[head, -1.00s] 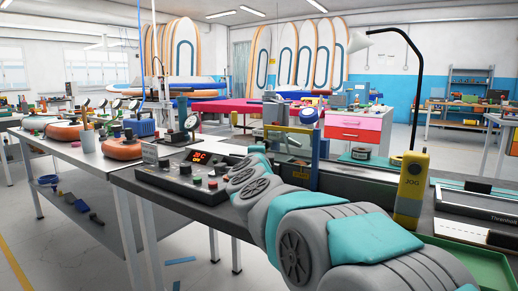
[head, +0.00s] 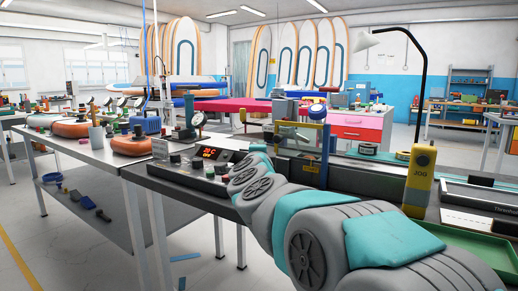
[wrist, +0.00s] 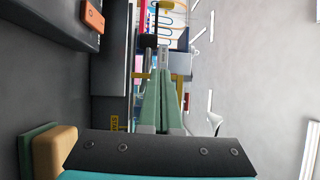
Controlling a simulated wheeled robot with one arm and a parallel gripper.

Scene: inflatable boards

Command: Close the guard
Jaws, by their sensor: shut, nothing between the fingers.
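The guard (head: 300,143) appears in the head view as a clear panel with a yellow upper bar, between upright posts on the bench machine, beyond my arm. A blue post (head: 325,157) stands at its right side. How far the guard is open or closed I cannot tell. In the wrist view, turned sideways, my gripper (wrist: 163,72) has its green fingers together, with nothing between them. A yellow bar (wrist: 182,77) lies beside the fingertips; whether they touch it is unclear. My gripper is not distinguishable in the head view.
A control box (head: 205,160) with a red display and knobs stands left of my arm. A yellow JOG pendant (head: 420,178) stands to the right, near a green tray (head: 480,250). A black lamp (head: 422,85) rises behind. A side table (head: 95,158) holds orange-topped pieces.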

